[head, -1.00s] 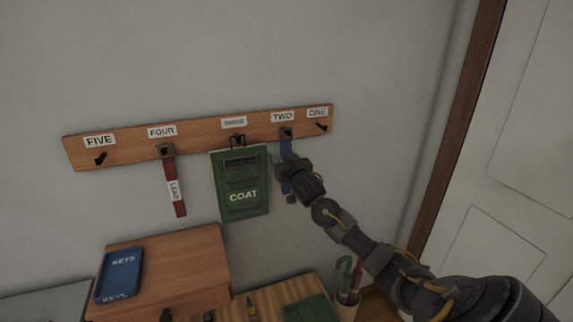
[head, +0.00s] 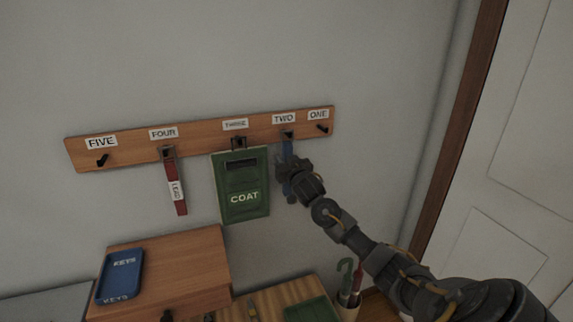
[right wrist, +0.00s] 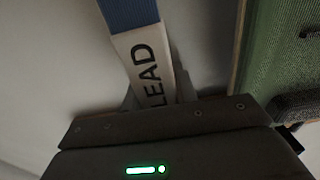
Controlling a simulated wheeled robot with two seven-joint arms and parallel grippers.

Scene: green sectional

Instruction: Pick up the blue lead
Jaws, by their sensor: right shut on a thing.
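The blue lead (head: 288,150) hangs from the hook under the TWO label on the wooden rail. The fingertips are mostly hidden there. My left gripper is not in view.
Hooks FIVE and ONE are bare. Below are a blue KEYS tray (head: 121,276) and an umbrella pot (head: 347,309). A door (head: 510,190) is at right.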

